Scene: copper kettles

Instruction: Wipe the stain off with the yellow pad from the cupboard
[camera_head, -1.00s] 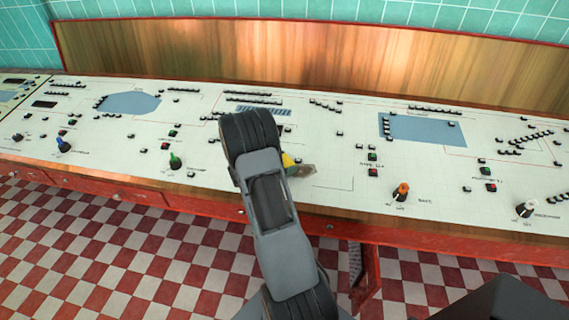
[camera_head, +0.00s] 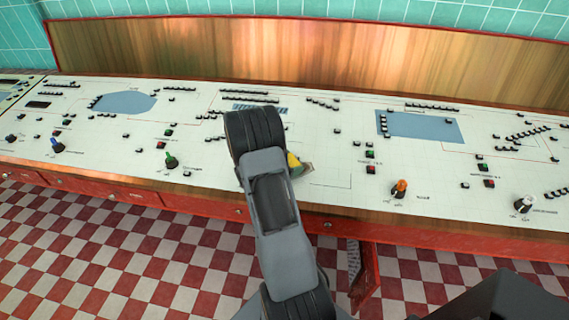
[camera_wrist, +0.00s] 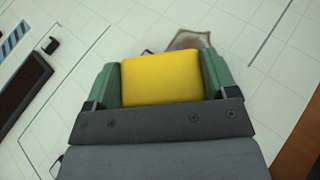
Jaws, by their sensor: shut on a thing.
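The yellow pad (camera_wrist: 160,78) is between the green fingers of my gripper (camera_wrist: 160,75) in the wrist view, and the gripper is shut on it. In the head view a small part of the yellow pad (camera_head: 294,161) shows at the right of my arm, low over the panel. The brownish stain (camera_wrist: 190,40) lies on the white panel just beyond the pad, partly covered by it. In the head view part of the stain (camera_head: 306,168) shows beside the pad. I cannot tell whether the pad touches the panel.
The white control panel (camera_head: 330,170) carries several small black buttons and knobs, with an orange knob (camera_head: 400,188) to the right and a green knob (camera_head: 171,160) to the left. An open red cupboard door (camera_head: 364,275) hangs below the panel's front edge.

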